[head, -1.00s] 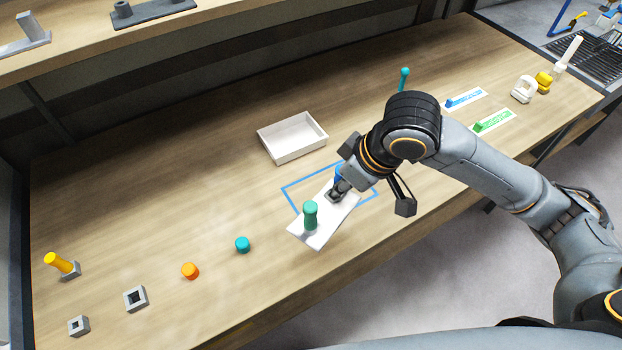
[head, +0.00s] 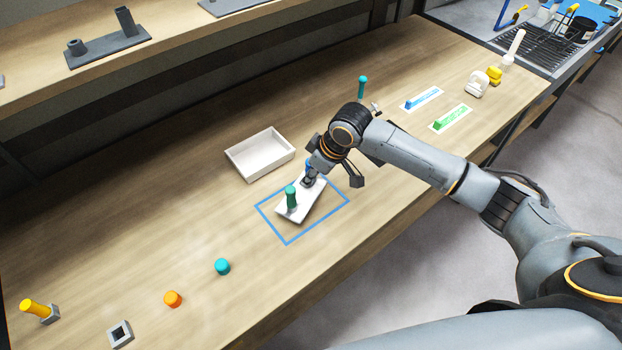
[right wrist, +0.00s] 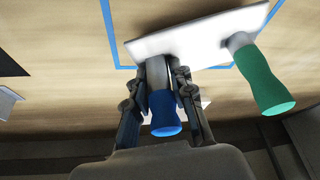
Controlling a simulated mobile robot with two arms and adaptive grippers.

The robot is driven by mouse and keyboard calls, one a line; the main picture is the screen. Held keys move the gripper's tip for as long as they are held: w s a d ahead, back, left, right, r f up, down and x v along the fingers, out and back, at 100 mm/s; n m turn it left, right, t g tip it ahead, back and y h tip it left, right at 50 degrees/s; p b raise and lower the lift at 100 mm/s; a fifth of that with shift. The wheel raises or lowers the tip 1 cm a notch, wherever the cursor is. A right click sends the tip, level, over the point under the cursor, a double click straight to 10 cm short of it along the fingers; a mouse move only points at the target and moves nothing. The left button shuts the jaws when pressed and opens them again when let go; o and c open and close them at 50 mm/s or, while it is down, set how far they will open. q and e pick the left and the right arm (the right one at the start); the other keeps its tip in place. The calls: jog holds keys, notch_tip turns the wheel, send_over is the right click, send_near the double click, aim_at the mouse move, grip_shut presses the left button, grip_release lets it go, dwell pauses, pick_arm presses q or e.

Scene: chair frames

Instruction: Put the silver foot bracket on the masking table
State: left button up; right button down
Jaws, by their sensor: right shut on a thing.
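The silver foot bracket (head: 306,204) is a pale flat plate with two upright posts, one green-capped (head: 291,196) and one blue-capped. My right gripper (head: 310,179) is shut on the blue-capped post, which it partly hides in the head view. In the right wrist view the plate (right wrist: 200,42) lies beyond the fingers (right wrist: 162,82), with the blue cap (right wrist: 166,114) between them and the green cap (right wrist: 264,82) to the right. In the head view the plate lies within a blue outline (head: 268,224) on the wooden table (head: 400,180). I cannot tell whether it touches the table. My left gripper is not in view.
A white tray (head: 240,171) stands behind and left of the outline. Teal (head: 222,266) and orange (head: 173,299) caps stand at the front left. Two labelled cards (head: 424,98) and white and yellow pieces lie to the right. A teal-topped post (head: 362,86) stands behind my arm.

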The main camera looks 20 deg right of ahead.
jog(key=shift+s+f, duration=0.1)
jog(key=shift+f, duration=1.05)
jog(key=shift+f, duration=0.1)
jog(key=c, duration=1.1)
grip_release()
jog(key=shift+c, duration=0.2)
jog(key=shift+f, duration=0.1)
jog(key=v, duration=1.2)
jog(key=shift+r+b, duration=0.2)
jog(key=shift+b, duration=0.15)
